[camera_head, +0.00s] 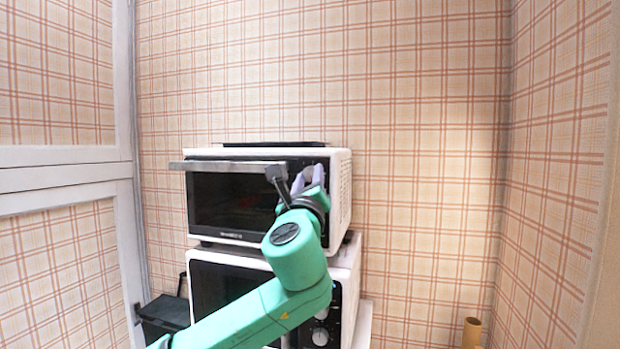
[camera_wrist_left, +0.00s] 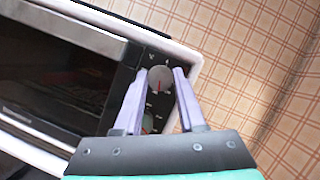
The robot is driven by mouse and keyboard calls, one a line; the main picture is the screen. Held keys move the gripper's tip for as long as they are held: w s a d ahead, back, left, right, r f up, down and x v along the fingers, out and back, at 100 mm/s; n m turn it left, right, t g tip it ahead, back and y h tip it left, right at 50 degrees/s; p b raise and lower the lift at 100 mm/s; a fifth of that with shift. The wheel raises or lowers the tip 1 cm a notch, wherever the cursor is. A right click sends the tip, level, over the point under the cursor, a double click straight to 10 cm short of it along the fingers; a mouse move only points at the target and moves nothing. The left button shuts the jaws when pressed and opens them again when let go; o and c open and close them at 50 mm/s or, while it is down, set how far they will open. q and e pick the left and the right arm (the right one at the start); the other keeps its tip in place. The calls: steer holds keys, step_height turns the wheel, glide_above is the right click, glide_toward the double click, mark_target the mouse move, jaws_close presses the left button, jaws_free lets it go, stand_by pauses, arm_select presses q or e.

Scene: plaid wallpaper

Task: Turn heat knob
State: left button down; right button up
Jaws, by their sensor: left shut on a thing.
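The heat knob (camera_wrist_left: 160,78) is a round, pale grey dial at the top of the dark control panel on the upper oven (camera_head: 230,207). My left gripper (camera_head: 308,180) is at the panel on the oven's right side and hides most of the knobs in the head view. In the left wrist view its two lilac fingers (camera_wrist_left: 157,74) lie on either side of the knob and are shut on it. A second knob (camera_wrist_left: 148,121) shows partly between the fingers, lower on the panel. My right gripper is not in view.
A second white oven (camera_head: 347,270) with its own knobs (camera_head: 320,336) stands beneath the upper one. A dark box (camera_head: 165,312) stands at the lower left. A tan cylinder (camera_head: 472,332) stands at the lower right. Plaid walls close the back and right.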

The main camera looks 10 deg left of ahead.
arm_select(q)
steer(key=m+h, duration=0.1)
steer(key=m, duration=0.1)
steer(key=m+h+p, duration=0.1)
steer(key=m, duration=0.1)
steer(key=shift+w+f, duration=0.1)
steer(key=shift+f, duration=0.1)
steer(key=m+h+p, duration=0.1)
steer(key=m, duration=0.1)
steer(key=shift+a+m+t+p, duration=0.1)
steer(key=shift+m+t+p, duration=0.2)
steer(key=shift+m, duration=0.1)
steer(key=m+h+p, duration=0.2)
steer(key=m, duration=0.1)
steer(key=m+h+p, duration=0.2)
steer(key=m+p, duration=0.1)
steer(key=m, duration=0.1)
steer(key=shift+a+r+m+g+h, duration=0.1)
steer(key=shift+m+g+h, duration=0.2)
steer(key=shift+g, duration=0.1)
steer(key=shift+f+m+g+h+p, duration=0.2)
steer(key=shift+m+g+h+p, duration=0.35)
steer(key=shift+m+p, duration=1)
steer(key=c, duration=0.8)
jaws_free()
steer(key=shift+o, duration=0.2)
steer(key=shift+a+r, duration=0.1)
